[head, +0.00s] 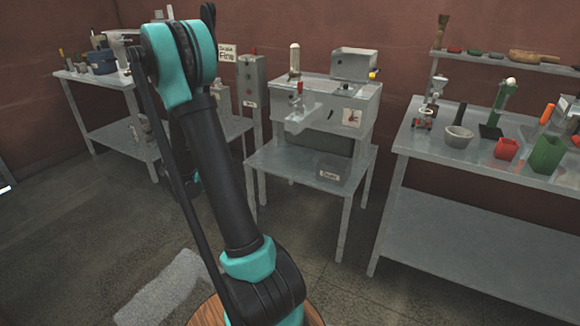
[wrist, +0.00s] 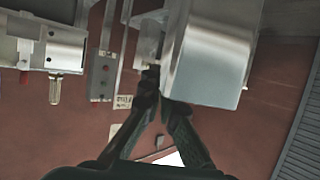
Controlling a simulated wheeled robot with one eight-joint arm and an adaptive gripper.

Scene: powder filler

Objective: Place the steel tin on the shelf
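The steel tin (wrist: 215,55) shows large and close in the wrist view, a smooth bare-metal box shape with a rounded edge. My gripper (wrist: 160,92) has its two dark fingers brought together at the tin's edge, and it appears shut on it. The tin's edge covers part of one fingertip. In the head view my arm hides the gripper and the tin. The wall shelf (head: 495,60) runs along the back wall at the right, above a workbench, with small red and green dishes and a wooden tool on it.
The powder filler (head: 325,110) stands on a steel table in the middle. The grey control box (head: 252,85) is beside it. The right workbench (head: 440,148) holds a mortar (head: 458,137), a red cup (head: 507,149) and a green cup (head: 547,154). Another table (head: 90,78) stands at the left.

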